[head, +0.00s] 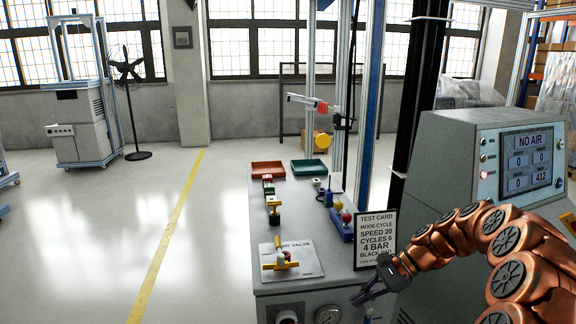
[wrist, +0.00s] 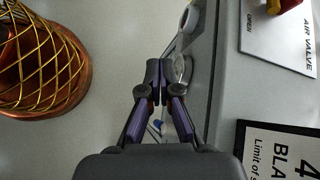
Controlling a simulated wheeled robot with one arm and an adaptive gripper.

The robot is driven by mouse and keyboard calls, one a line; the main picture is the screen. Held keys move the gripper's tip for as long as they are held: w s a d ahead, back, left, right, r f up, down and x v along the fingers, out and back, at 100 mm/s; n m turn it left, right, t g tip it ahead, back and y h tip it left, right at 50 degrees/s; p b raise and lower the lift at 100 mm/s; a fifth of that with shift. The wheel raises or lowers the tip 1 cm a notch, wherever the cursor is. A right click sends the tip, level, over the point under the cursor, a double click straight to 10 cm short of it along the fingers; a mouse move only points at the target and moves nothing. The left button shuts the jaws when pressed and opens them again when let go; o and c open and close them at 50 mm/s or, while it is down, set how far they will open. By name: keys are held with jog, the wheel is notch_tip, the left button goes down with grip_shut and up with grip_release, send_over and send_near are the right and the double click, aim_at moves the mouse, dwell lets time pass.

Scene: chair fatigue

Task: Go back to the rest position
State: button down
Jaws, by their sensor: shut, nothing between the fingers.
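My gripper (head: 370,291) is at the front right of the workbench in the head view, beside its front edge and below the test card (head: 376,240). In the wrist view my gripper (wrist: 160,68) has its dark fingers together, with nothing between them. The copper-coloured arm reaches in from the right of the head view. The wrist view looks down past the bench's front edge to the floor, with part of the test card at the lower right.
The bench (head: 340,262) carries an air valve plate (head: 309,262) with a yellow handle, a red tray (head: 268,168), a green tray (head: 309,168) and small parts. A grey control cabinet (head: 450,140) reading "NO AIR" stands right. Open floor (head: 90,220) lies left.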

jog(key=s+a+r+n+g+h, duration=0.1)
jog(key=s+a+r+n+h, duration=0.2)
jog(key=s, duration=0.6)
jog(key=s+a+r+n+g+h, duration=0.1)
jog(key=s+a+r+n, duration=0.3)
jog(key=s, duration=0.4)
jog(key=s+d+f+n+h, duration=0.2)
jog(key=s+d+n+h, duration=0.15)
jog(key=s, duration=0.65)
jog(key=s+d+f+n+h, duration=0.2)
jog(key=s+d+h, duration=0.15)
jog(key=s, duration=0.75)
notch_tip(320, 180, up, 15)
jog(key=w+t+y+p, duration=0.1)
jog(key=p, duration=1.3)
jog(key=shift+w+d, duration=0.15)
jog(key=shift+w, duration=0.1)
